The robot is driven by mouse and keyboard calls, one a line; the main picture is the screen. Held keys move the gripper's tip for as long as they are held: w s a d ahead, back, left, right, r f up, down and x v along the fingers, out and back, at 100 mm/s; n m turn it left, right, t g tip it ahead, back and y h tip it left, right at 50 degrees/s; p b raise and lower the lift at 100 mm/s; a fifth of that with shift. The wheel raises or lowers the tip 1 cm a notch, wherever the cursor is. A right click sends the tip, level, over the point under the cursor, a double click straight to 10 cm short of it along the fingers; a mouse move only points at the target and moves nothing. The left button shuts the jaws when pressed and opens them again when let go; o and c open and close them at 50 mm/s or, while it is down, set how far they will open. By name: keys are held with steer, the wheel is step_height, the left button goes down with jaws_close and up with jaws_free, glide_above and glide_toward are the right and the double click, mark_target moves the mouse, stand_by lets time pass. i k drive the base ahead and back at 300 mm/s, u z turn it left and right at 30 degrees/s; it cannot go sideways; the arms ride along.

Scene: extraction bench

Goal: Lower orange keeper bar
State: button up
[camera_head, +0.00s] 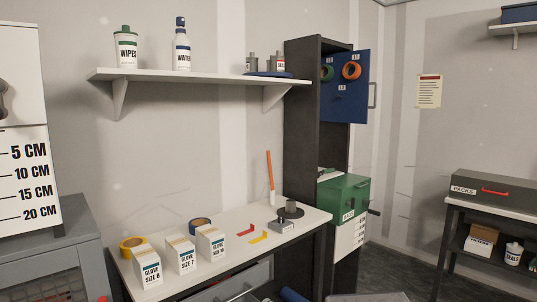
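The orange keeper bar (269,170) stands nearly upright, leaning slightly left, at the back right of the white bench (221,254). Its lower end meets a small white piece (272,198) near the wall. How the two are joined is too small to tell. My gripper is not in view.
Near the bar are a dark round piece (290,211), a small grey block (281,226), and red (247,230) and yellow (259,237) pieces. Glove boxes (181,254) stand front left. A shelf (200,76) hangs above. A dark cabinet (301,120) rises at right.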

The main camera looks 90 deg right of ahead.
mark_target(267, 153)
steer(key=u, duration=0.05)
steer(key=k, duration=2.7)
steer(key=z, duration=1.2)
steer(key=i, duration=0.7)
steer(key=u, duration=0.2)
